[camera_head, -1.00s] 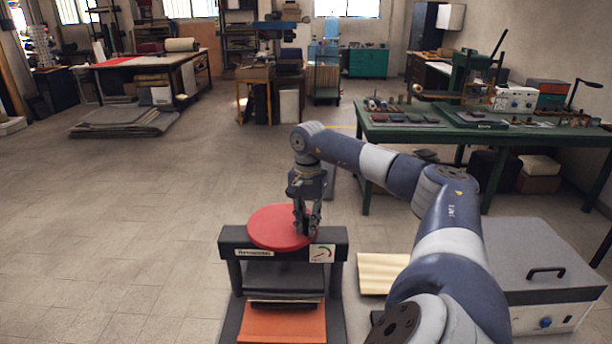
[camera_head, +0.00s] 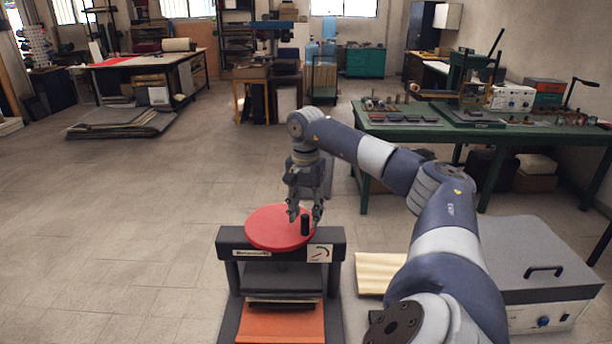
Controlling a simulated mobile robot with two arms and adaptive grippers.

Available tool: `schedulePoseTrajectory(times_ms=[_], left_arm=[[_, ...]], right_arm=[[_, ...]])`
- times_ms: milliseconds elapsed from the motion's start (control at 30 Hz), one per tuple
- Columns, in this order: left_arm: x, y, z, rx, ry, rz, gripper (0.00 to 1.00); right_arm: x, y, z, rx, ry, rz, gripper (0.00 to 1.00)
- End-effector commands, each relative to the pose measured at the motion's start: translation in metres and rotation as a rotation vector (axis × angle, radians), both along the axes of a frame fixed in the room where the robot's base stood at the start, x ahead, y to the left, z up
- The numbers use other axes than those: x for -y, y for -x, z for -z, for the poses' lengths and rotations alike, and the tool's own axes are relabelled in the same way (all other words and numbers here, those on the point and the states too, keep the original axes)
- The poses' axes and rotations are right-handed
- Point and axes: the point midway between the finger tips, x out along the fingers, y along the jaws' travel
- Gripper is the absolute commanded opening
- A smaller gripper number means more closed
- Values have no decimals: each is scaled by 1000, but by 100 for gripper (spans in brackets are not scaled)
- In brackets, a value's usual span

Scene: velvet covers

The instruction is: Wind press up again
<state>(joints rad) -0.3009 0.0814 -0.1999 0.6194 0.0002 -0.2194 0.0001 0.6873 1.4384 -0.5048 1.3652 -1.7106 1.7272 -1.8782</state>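The press (camera_head: 232,241) stands in front of me with a dark frame. On its top lies a round red wheel (camera_head: 268,228) with an upright black knob (camera_head: 305,224) near its right edge. A gauge plate (camera_head: 320,253) with a green and red arc sits on the front beam. A dark plate (camera_head: 285,277) hangs between the posts over an orange-red sheet (camera_head: 281,322). My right gripper (camera_head: 305,217) points down at the knob with its fingers apart, one on either side and a little above it. It looks open and empty. My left gripper is not in view.
A grey box with a black handle (camera_head: 544,270) stands at the right, and a cream-coloured slab (camera_head: 380,273) lies beside the press. A green workbench (camera_head: 400,132) with tools is behind at the right. The floor to the left is clear.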

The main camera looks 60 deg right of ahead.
Motion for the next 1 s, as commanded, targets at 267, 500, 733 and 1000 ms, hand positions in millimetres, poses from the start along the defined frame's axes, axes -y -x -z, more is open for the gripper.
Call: schedulePoseTrajectory(times_ms=[267,500,733,1000], left_arm=[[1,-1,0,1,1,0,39],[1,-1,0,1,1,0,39],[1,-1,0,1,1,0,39],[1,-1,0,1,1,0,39]], right_arm=[[0,-1,-56,7,-1,-1,40],[2,0,-80,3,0,2,40],[2,1,-88,1,2,2,40],[2,1,-89,0,1,2,40]])
